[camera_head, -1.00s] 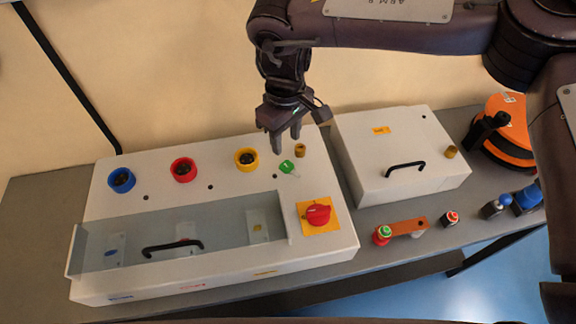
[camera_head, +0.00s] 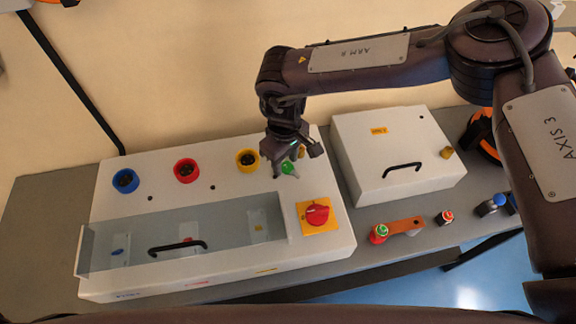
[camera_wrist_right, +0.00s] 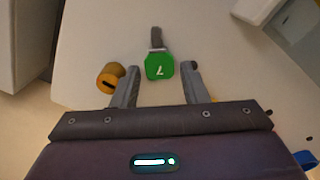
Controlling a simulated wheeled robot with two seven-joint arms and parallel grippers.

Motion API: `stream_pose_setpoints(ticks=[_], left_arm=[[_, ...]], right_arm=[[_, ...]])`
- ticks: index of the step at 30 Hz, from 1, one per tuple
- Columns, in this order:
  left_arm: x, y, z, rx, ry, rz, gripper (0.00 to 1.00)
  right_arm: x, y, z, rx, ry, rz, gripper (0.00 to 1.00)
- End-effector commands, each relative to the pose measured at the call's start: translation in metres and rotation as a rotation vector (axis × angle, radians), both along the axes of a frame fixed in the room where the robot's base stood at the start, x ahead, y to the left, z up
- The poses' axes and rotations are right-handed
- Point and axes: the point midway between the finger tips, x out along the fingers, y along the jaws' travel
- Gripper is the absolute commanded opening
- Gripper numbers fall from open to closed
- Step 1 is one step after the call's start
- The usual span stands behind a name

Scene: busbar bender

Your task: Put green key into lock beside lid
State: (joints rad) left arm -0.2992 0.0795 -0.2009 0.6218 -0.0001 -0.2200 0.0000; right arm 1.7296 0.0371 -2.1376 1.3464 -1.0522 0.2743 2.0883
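The green key (camera_head: 289,168) lies on the white panel box (camera_head: 232,183), right of the yellow-ringed socket. In the right wrist view the green key (camera_wrist_right: 159,66) has its square green head toward me and its dark shaft pointing away. My right gripper (camera_head: 282,170) is over the key, fingers down. In the wrist view my right gripper (camera_wrist_right: 161,80) is open, the key head just beyond and between the fingertips, with no contact visible. A brass lock cylinder (camera_wrist_right: 110,77) with a slot stands beside the left finger. The clear lid (camera_head: 125,241) with a black handle is closed. My left gripper is not in view.
A red knob (camera_head: 317,215) sits on a yellow plate near the key. Blue (camera_head: 125,181), red (camera_head: 186,170) and yellow (camera_head: 248,159) ringed sockets line the panel. A white box (camera_head: 398,158) with a brass cylinder (camera_head: 447,153) stands right. Buttons (camera_head: 379,233) lie in front.

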Motion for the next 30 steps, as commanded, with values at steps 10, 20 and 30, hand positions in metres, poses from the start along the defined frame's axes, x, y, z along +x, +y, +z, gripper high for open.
stream_pose_setpoints(ticks=[10, 20, 30], left_arm=[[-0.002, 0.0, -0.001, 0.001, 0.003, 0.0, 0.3], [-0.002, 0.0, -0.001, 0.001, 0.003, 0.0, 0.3], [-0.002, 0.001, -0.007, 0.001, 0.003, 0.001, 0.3]], right_arm=[[0.0, 0.0, -0.001, -0.001, 0.001, 0.0, 0.28], [0.0, 0.0, -0.001, -0.001, 0.001, 0.0, 0.07], [0.001, 0.0, 0.017, 0.001, -0.001, -0.001, 0.07]])
